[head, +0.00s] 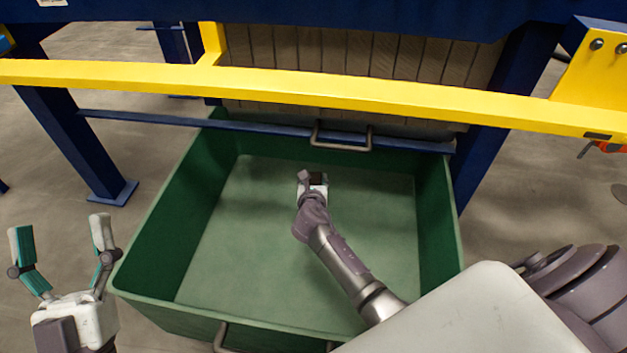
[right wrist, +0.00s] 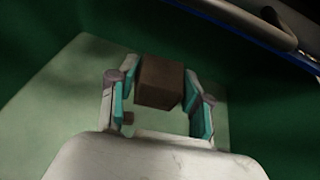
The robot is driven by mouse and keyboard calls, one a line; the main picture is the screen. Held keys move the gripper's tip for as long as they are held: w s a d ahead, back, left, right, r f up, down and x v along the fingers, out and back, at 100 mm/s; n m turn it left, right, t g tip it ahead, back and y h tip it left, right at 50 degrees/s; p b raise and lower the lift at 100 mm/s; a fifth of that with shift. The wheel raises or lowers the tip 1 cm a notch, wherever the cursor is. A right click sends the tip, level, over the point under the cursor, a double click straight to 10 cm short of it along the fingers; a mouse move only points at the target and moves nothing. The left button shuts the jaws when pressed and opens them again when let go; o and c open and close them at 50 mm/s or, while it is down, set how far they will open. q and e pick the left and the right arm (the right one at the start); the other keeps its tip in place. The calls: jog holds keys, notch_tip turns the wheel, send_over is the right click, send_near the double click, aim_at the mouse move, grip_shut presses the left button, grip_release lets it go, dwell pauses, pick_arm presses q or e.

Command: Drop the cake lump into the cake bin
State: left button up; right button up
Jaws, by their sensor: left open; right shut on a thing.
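The cake lump (right wrist: 160,82) is a dark brown block between the fingers of my right gripper (right wrist: 155,95) in the right wrist view. In the head view the lump (head: 317,178) shows only as a small dark patch at my right gripper (head: 312,183). The gripper is shut on it, over the inside of the cake bin. The cake bin (head: 140,300) is a large green open-topped box with a pale green floor. How high the lump is above the floor is hard to tell. My left gripper (head: 61,228) is open and empty, outside the bin on the left.
A yellow rail (head: 300,88) and a blue crossbar (head: 250,127) run across the bin's far side. A metal handle (head: 341,143) is at the far rim. Blue press legs (head: 80,150) stand beside the bin.

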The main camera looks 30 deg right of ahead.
jog(key=o, duration=1.3)
jog(key=shift+c, duration=0.2)
jog(key=v, duration=1.2)
jog(key=shift+r, duration=0.1)
